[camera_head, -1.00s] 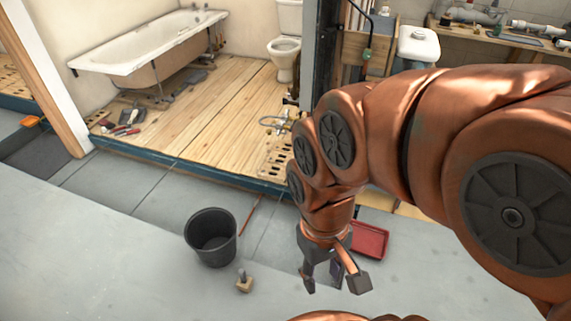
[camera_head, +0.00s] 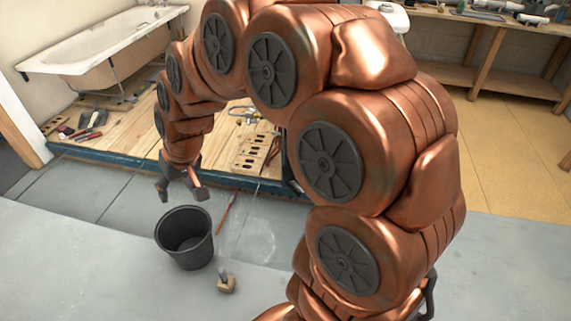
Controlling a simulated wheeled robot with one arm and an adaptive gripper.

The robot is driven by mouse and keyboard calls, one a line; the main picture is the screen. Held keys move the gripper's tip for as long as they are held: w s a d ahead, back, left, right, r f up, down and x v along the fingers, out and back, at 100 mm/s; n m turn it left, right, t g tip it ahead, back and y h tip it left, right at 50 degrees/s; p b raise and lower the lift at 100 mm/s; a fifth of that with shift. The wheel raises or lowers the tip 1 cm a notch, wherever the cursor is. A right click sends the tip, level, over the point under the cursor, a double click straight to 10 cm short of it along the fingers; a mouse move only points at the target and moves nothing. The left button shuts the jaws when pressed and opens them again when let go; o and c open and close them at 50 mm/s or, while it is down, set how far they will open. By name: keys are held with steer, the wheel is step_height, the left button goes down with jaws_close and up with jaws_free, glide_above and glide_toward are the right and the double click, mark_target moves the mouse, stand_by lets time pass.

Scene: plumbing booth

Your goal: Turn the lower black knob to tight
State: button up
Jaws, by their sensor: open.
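I cannot make out the lower black knob in the current view. My copper-coloured arm covers the middle of the picture and hides much of the booth behind it. My gripper (camera_head: 181,194) points down with its dark fingers spread apart and nothing between them. It hangs in front of the raised wooden floor's edge, in the picture just above the black bucket. Small pipe fittings and a hose (camera_head: 243,113) show on the wooden floor to the right of the gripper, too small to tell apart.
A black bucket (camera_head: 185,248) and a small block with a handle (camera_head: 226,283) stand on the grey floor. A bathtub (camera_head: 105,48) stands on the wooden floor (camera_head: 115,142), with tools (camera_head: 92,118) in front. A workbench (camera_head: 480,22) with pipes stands at the back right. Grey floor at the left is clear.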

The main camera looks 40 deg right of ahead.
steer(key=w+d+f+m+t+b, duration=0.1)
steer(key=w+d+f+t+b, duration=0.2)
steer(key=w, duration=0.4)
steer(key=w+d+f+m+b, duration=0.1)
steer(key=w+d+f+b, duration=0.15)
steer(key=w+f, duration=0.45)
steer(key=w+d+f+m+t+b, duration=0.1)
steer(key=w+d+f+t+b, duration=0.15)
steer(key=w, duration=0.55)
steer(key=w+d+f+m+t+h+b, duration=0.2)
steer(key=w+d+f+m+h+b, duration=0.15)
steer(key=w+d+f+b, duration=0.6)
steer(key=m+h+b, duration=0.4)
steer(key=h+b, duration=0.7)
steer(key=h, duration=0.2)
glide_toward(287, 155)
steer(key=w, duration=0.1)
steer(key=shift+g+h, duration=0.25)
steer(key=shift+g, duration=0.2)
steer(key=shift+b+x, duration=1.45)
steer(key=shift+x, duration=1.95)
steer(key=shift+b+x, duration=0.5)
steer(key=shift+x, duration=0.35)
